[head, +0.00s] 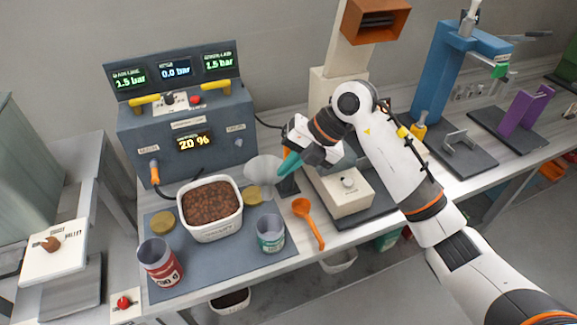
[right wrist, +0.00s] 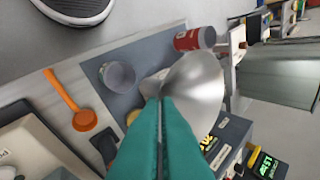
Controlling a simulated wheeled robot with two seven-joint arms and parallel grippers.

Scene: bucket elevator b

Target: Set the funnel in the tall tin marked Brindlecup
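My right gripper (head: 288,164) has teal fingers shut on a silver funnel (head: 263,170), above the right side of the bean tub. The right wrist view shows the fingertips (right wrist: 160,98) together at the edge of the funnel's wide bright cone (right wrist: 193,88). Two open tins stand on the blue-grey mat: a red-labelled one (head: 161,263) at the front left and a green-labelled one (head: 270,233) at the right. Both tins also show in the right wrist view, red (right wrist: 195,39) and grey-looking (right wrist: 117,76). I cannot read Brindlecup on either label. The funnel is apart from both tins. My left gripper is out of view.
A white tub (head: 238,222) of brown beans stands between the tins. Gold lids (head: 163,222) (head: 252,195) lie nearby. An orange scoop (head: 308,222) lies right of the mat (head: 218,271). A dark control box (head: 190,143) stands behind, and a cream machine (head: 340,190) stands right.

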